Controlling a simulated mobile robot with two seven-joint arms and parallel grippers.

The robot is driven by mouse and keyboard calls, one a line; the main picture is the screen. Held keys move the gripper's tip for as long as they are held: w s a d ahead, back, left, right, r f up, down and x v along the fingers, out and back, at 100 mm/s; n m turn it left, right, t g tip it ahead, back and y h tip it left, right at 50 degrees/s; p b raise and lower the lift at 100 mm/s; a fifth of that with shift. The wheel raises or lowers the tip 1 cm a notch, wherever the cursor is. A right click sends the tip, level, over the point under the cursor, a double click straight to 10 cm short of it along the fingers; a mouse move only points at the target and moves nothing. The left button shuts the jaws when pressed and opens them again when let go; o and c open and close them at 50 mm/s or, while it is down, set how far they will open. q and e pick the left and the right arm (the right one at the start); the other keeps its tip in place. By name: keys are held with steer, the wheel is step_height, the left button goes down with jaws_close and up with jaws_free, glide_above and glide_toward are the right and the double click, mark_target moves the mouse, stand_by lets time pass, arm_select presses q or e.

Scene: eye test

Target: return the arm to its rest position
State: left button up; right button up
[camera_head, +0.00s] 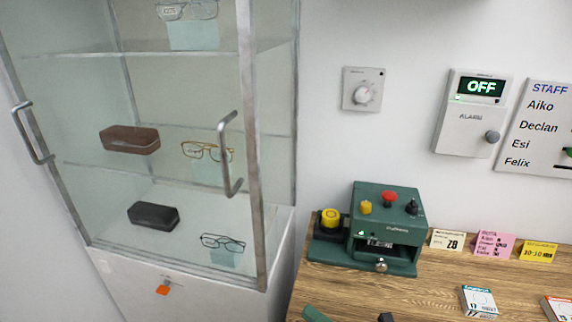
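Only a small dark tip (386,317) shows at the bottom edge, in front of the wooden desk. It may be part of my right gripper, and the rest is cut off by the frame. I cannot tell whether that gripper is open or holds anything. A dark green piece (314,313) shows to its left at the same edge, and I cannot tell what it is. My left gripper and arm are not in view.
A glass cabinet (258,150) with metal handles, glasses and cases stands at left. A green machine (385,258) with knobs stands on the wooden desk (425,295). Cards and small boxes (478,301) lie to its right. An alarm panel (470,120) hangs on the wall.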

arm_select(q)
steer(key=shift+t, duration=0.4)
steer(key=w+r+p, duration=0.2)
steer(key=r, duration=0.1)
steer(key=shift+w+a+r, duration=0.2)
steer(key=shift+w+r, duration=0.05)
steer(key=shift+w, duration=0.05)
arm_select(e)
steer(key=s+d+f+m+g+h, duration=0.1)
steer(key=s+d+f+m+h, duration=0.6)
steer(key=m, duration=0.8)
steer(key=s+d+f+m+g+h, duration=0.2)
steer(key=s+d+f+m+h, duration=0.5)
steer(key=s+f+m, duration=0.7)
steer(key=s+m+h, duration=0.1)
steer(key=s+m, duration=0.1)
steer(key=s, duration=0.2)
steer(key=shift+s+d+f, duration=0.25)
steer(key=shift+d+f, duration=0.05)
